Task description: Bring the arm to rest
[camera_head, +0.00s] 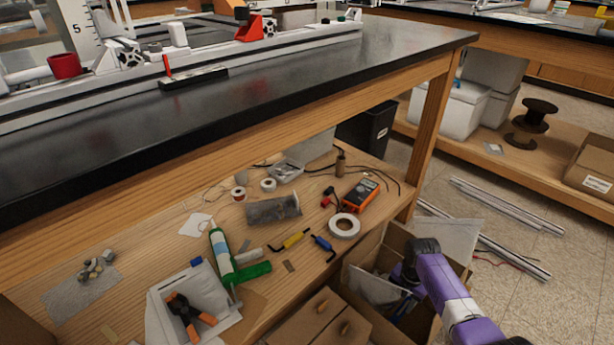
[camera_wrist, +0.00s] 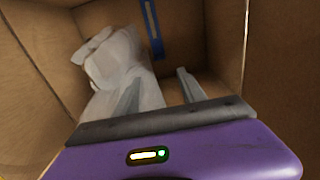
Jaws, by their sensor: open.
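My gripper (camera_wrist: 158,88) shows in the wrist view with its two grey fingers apart and nothing visible between them. It points into an open cardboard box (camera_wrist: 285,70). A crumpled whitish plastic bag (camera_wrist: 112,58) lies in the box beyond and beside the left finger. A blue strip (camera_wrist: 152,30) stands against the far inner wall. In the head view my purple arm (camera_head: 445,285) reaches in from the lower right, with its dark end over the open box (camera_head: 372,248) beside the lower shelf. The fingers are hidden in that view.
The wooden lower shelf (camera_head: 140,265) holds a green-white tube (camera_head: 222,255), an orange multimeter (camera_head: 361,195), a tape roll (camera_head: 344,226) and other small items. The black bench top (camera_head: 300,80) overhangs it. A closed carton (camera_head: 318,318) stands left of the open box. Metal extrusions (camera_head: 505,205) lie on the floor to the right.

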